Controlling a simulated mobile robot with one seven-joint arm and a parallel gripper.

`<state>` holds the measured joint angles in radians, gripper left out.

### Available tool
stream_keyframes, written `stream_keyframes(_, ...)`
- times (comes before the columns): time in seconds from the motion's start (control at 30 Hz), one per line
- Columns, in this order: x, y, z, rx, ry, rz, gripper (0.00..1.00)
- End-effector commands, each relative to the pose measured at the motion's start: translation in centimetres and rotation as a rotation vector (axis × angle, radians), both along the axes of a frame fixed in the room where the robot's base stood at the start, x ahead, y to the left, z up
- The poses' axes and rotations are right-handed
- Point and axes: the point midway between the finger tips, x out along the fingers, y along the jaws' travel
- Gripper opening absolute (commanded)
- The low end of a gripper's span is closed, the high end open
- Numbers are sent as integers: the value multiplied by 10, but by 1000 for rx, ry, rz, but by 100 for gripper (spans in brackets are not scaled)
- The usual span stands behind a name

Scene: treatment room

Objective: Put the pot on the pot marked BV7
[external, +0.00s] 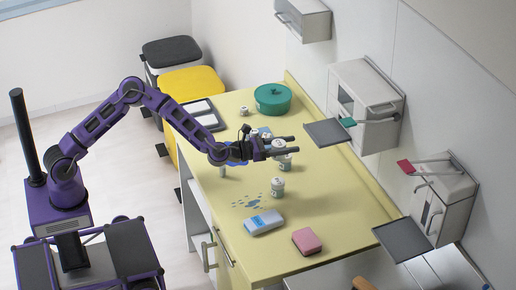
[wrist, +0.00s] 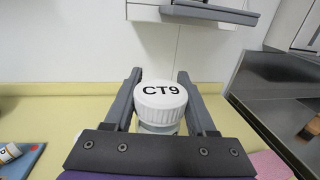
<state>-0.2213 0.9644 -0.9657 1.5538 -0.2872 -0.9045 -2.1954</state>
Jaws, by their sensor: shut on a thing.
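My gripper (external: 294,145) is shut on a white pot (external: 279,144) and holds it upright above the table. In the wrist view this pot (wrist: 160,96) sits between the two fingers, and its white lid reads CT9. Another small white pot (external: 277,188) stands on the table just below and in front of the gripper in the external view. A third white pot (external: 244,111) stands farther back near the green tub. Their lid marks are too small to read, so I cannot tell which one is BV7.
The yellow table (external: 340,190) has clear room to the right. A blue-grey box (external: 263,222), a pink block (external: 307,240) and bluish spots lie near its front. A green tub (external: 273,98) stands at the back. Wall cabinets with grey shelves (external: 327,132) border the right side.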

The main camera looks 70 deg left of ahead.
Motion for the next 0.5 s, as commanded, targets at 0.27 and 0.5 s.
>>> stream_keyframes(0.27,0,0,-48,1,4,1,1)
stream_keyframes(0.5,0,0,-68,0,2,1,1)
